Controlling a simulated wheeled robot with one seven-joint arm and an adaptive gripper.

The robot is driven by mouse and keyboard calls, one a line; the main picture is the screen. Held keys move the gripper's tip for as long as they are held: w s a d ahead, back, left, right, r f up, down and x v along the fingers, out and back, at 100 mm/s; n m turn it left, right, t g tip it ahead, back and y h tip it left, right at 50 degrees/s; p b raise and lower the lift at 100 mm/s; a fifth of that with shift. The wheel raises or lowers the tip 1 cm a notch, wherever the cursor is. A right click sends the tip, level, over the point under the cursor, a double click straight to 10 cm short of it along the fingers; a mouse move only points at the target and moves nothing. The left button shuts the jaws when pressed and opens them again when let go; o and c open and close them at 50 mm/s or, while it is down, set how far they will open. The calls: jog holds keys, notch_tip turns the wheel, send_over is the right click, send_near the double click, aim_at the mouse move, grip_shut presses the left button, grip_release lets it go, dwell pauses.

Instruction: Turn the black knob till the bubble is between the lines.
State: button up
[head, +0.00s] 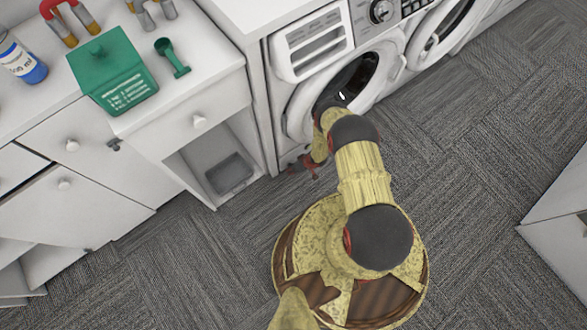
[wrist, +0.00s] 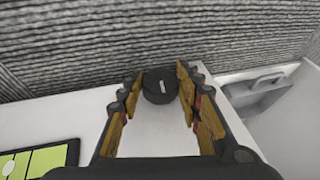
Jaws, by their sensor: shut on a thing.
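The black knob (wrist: 160,86), round with a pale mark on its face, is between the fingertips of my gripper (wrist: 159,80) in the wrist view. My gripper is shut on it, one finger on each side. A bright green level window (wrist: 48,160) in a black frame shows at the lower left of the wrist view. A pale round bubble (wrist: 8,168) is near its left end, left of a dark line; the window's left edge is cut off. In the head view my gripper (head: 303,166) is low by the washing machine's front; the knob cannot be made out there.
The white washing machine (head: 325,55) has its round door opening behind my arm. A white cabinet (head: 180,115) stands left, bearing a green box (head: 112,80), a green scoop (head: 172,57) and a blue-white bottle (head: 22,62). Grey carpet (head: 480,150) is clear to the right.

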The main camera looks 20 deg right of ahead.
jog(key=shift+d+f+m+g+y, duration=0.1)
jog(key=shift+m+g+y, duration=0.2)
jog(key=shift+y, duration=0.85)
jog(key=shift+d+f+m+g+y, duration=0.1)
jog(key=shift+m+g+y, duration=0.15)
jog(key=shift+y, duration=0.9)
jog(key=shift+r, duration=0.1)
jog(key=shift+w, duration=0.1)
jog(key=o, duration=1.2)
jog(key=shift+c, duration=0.2)
jog(key=v, duration=1.2)
jog(key=shift+d, duration=0.1)
